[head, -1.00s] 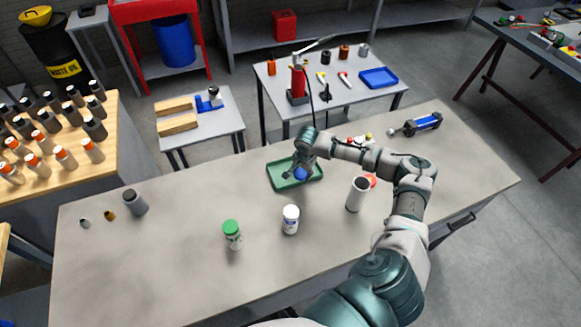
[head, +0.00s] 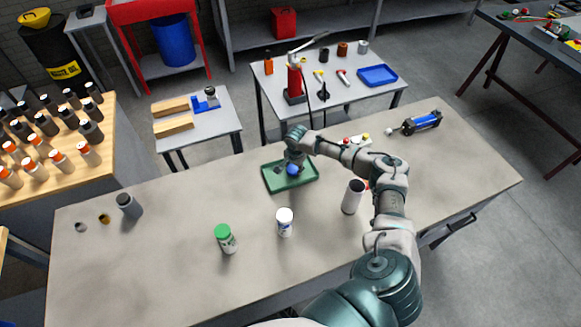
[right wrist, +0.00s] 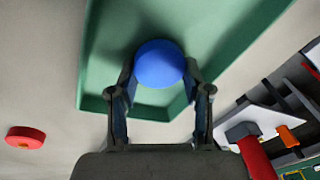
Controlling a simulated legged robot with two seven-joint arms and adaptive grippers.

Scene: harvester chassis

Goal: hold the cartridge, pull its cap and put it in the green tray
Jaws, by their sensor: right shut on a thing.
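My right gripper (head: 291,167) is shut on a round blue cap (head: 293,170). In the right wrist view the cap (right wrist: 159,64) sits between the two fingertips. The gripper holds it over the green tray (head: 274,182); I cannot tell whether the cap touches the tray floor. The tray (right wrist: 230,35) fills much of the right wrist view's upper part. A pale upright cylinder with a dark top (head: 352,198), which looks like the cartridge, stands on the bench beside my right forearm. My left gripper is not in view.
A green-capped bottle (head: 226,240) and a white bottle (head: 285,223) stand in front of the tray. A red disc (right wrist: 25,137) lies on the bench. A grey cylinder (head: 129,206) stands at the left. A blue cylinder device (head: 423,122) lies at the back right. The bench's front left is clear.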

